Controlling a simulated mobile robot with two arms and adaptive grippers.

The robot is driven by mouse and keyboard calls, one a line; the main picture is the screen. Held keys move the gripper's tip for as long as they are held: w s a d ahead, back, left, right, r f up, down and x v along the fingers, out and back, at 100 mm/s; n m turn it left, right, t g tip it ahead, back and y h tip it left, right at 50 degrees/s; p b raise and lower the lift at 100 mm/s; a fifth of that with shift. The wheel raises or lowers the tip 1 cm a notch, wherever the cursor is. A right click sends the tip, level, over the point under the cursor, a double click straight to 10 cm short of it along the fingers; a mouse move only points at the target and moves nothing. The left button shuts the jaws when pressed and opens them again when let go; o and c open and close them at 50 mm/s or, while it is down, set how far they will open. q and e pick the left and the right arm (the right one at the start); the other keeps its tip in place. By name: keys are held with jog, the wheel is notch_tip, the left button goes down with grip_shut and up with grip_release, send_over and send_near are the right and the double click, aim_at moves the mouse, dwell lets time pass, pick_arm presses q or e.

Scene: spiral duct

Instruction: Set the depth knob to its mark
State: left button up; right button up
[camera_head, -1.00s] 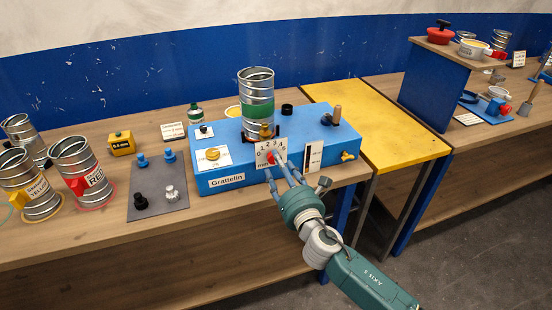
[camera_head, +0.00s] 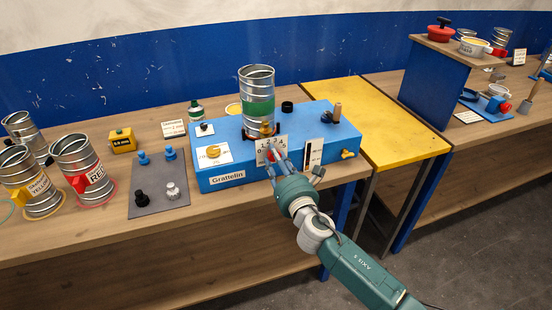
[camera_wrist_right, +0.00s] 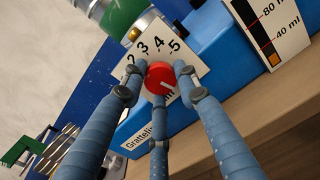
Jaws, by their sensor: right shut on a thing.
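The depth knob (camera_head: 272,153) is a small red knob on a white dial plate (camera_head: 263,144) with numbers, on the front of the blue machine (camera_head: 335,142). In the right wrist view the red knob (camera_wrist_right: 159,74) sits between the fingers, with a white line on its lower right face. The numbers 2 to 5 show on the plate above it. My right gripper (camera_head: 281,161) is closed around the knob, with its fingers (camera_wrist_right: 161,82) at the knob's sides and below. The fingers partly cover the plate, and I cannot tell which mark the knob points to. My left gripper is out of view.
A metal cylinder with a green band (camera_head: 257,100) stands on the machine. A grey mat (camera_head: 158,190) with several small knobs lies left.

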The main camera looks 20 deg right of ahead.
jog(key=shift+r, duration=0.1)
jog(key=shift+f+m+p, duration=0.2)
jog(key=shift+m+p, duration=0.35)
jog(key=shift+m, duration=8.35)
jog(key=shift+f+m+p, duration=0.2)
jog(key=shift+m+p, duration=0.35)
jog(key=shift+m, duration=8.35)
jog(key=shift+f, duration=0.1)
